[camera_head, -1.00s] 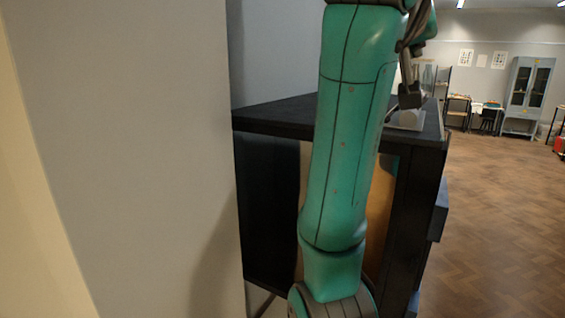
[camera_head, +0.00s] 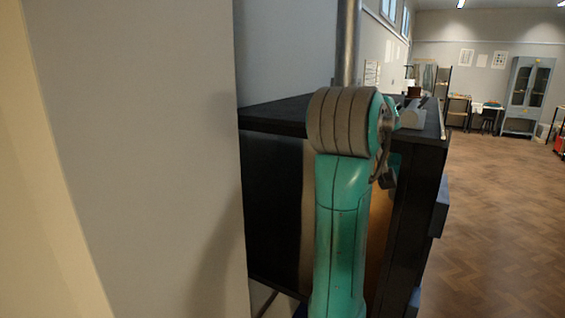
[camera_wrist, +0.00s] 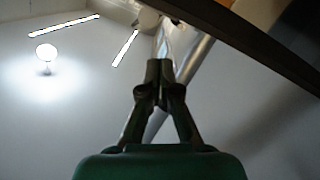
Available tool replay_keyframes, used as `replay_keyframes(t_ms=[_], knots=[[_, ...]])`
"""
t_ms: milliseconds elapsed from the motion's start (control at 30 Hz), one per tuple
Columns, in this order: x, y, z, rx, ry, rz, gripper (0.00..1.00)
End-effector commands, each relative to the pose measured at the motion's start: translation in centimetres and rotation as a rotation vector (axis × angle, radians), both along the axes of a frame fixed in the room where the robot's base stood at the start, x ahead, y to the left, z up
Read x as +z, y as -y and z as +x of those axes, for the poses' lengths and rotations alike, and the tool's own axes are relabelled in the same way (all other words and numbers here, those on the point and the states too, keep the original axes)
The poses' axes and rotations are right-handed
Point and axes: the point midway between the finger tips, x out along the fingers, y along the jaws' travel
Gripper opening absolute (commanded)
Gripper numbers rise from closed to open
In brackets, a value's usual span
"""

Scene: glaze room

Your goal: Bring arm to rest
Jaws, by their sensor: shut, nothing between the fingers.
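My gripper (camera_wrist: 159,72) shows in the wrist view with its dark green fingers together and nothing between them. It points up the picture, towards a shiny metal pipe behind it. In the head view my green arm stands folded in front of a black cabinet, with its grey banded joint at the height of the cabinet top. I cannot clearly make out the gripper in the head view.
The black cabinet (camera_head: 272,195) stands close behind my arm, against a pale wall (camera_head: 140,150) on the left. A metal pipe (camera_head: 348,45) rises above it. Open wooden floor (camera_head: 500,210) lies to the right, with a grey glass-door cabinet (camera_head: 527,97) far back.

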Motion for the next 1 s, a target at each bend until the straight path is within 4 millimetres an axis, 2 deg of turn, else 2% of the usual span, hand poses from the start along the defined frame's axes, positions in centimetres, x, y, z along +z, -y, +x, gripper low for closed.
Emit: replay_keyframes(t_ms=[33,233,467,767,1000], knots=[[-2.4,0.0,0.7,0.010,-0.012,-0.019,0.00],[-10.1,-0.2,2.1,0.065,-0.021,-0.080,0.00],[-18.8,-0.3,2.2,0.138,-0.031,-0.127,0.00],[-29.9,-0.5,-0.2,0.240,-0.044,-0.148,0.00],[-38.0,-0.5,-4.1,0.321,-0.054,-0.136,0.00]])
